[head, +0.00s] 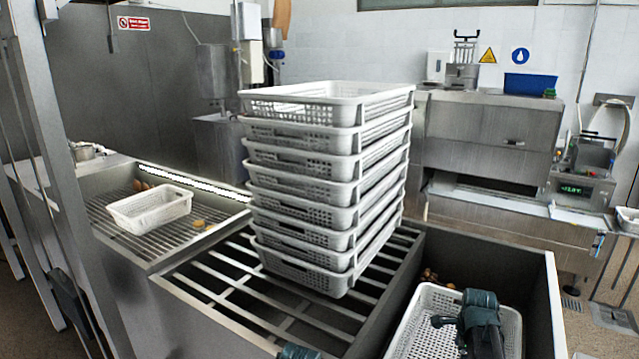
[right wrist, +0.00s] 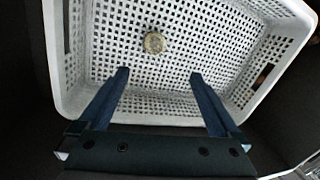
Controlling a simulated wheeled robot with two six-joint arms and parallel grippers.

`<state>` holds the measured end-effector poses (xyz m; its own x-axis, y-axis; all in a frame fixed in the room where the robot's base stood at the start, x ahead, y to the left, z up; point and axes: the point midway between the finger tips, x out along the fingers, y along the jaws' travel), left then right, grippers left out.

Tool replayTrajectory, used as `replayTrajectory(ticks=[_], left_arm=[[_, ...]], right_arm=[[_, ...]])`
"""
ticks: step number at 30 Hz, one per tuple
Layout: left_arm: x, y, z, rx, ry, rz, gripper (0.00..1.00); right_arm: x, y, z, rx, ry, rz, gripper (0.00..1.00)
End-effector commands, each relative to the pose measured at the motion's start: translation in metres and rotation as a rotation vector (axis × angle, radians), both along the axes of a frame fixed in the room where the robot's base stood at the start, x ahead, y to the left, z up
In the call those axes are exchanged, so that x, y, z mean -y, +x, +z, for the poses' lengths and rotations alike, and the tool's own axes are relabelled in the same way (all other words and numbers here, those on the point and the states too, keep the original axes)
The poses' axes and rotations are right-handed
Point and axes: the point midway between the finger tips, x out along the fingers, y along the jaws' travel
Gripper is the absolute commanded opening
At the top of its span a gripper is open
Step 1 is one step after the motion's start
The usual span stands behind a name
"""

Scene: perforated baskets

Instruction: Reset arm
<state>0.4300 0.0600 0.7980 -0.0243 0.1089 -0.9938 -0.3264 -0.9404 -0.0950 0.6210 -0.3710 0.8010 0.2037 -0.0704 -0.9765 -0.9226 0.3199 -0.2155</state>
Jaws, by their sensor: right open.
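My right gripper (right wrist: 158,74) is open and empty in the right wrist view, its two blue fingers spread over the near rim of a white perforated basket (right wrist: 75,45). A small round, pale brown item (right wrist: 154,42) lies on that basket's floor. In the head view the right arm's dark teal end (head: 480,300) hangs over the white basket (head: 425,300) in the right-hand metal bin, hiding part of it. Only a small teal piece of my left arm (head: 298,352) shows at the bottom edge; its fingers are hidden.
A tall stack of white perforated baskets (head: 305,190) stands on a slatted metal rack (head: 215,283). Another white basket (head: 150,208) sits on the left grate with small brown items. A metal post rises at left. Machines line the back wall.

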Motion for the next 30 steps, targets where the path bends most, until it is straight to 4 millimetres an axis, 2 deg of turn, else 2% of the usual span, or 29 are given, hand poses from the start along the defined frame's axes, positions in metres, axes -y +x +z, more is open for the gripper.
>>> replayTrajectory(ticks=[2,4,30], left_arm=[[0.000,0.000,0.012,0.000,0.000,0.000,0.99],[0.000,0.000,-0.005,0.000,0.000,0.000,0.99],[0.000,0.000,-0.106,0.000,0.000,0.000,0.99]], right_arm=[[-0.001,-0.002,0.012,0.000,0.000,0.000,0.98],[0.000,0.000,-0.005,0.000,0.000,0.000,0.98],[0.007,0.022,-0.106,0.000,0.000,0.000,0.98]])
